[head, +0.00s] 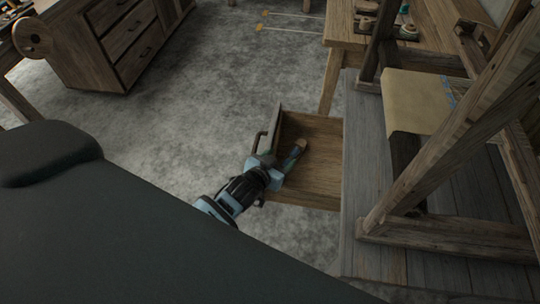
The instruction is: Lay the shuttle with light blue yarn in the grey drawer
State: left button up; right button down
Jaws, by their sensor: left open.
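The drawer (320,180) is pulled open from the side of the loom's grey bench. It has a brown wooden inside and a dark handle on its left front. A shuttle (299,146) shows inside it, slanting, with a wooden tip at the far end and a bluish part nearer my gripper. Whether it rests fully on the drawer floor I cannot tell. My left gripper (278,167) is open over the drawer's front edge, at the near end of the shuttle, and hides that end. My right gripper is not in view.
The loom's wooden frame (455,125) and grey bench (372,190) stand right of the drawer. A wooden table (345,30) with spools is behind. A wooden cabinet (115,40) stands at the upper left. The grey floor (190,100) between is mostly clear, with thin yellow-ended sticks near the top.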

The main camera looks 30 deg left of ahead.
pick_arm(q)
jog(key=v, duration=0.4)
jog(key=p+v, duration=0.1)
jog(key=v, duration=0.7)
jog(key=shift+r+p, duration=0.3)
jog(key=shift+r, duration=0.1)
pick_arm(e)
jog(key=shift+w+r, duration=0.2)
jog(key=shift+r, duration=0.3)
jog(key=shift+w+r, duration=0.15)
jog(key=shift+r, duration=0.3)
pick_arm(q)
jog(key=s+f+g, duration=0.3)
jog(key=s+f, duration=0.2)
jog(key=s, duration=1)
jog(key=s+d+f+g, duration=0.1)
jog(key=s+f+g, duration=0.2)
jog(key=s, duration=1.2)
notch_tip(320, 180, down, 2)
jog(key=shift+s+f, duration=0.15)
jog(key=shift+s, duration=0.15)
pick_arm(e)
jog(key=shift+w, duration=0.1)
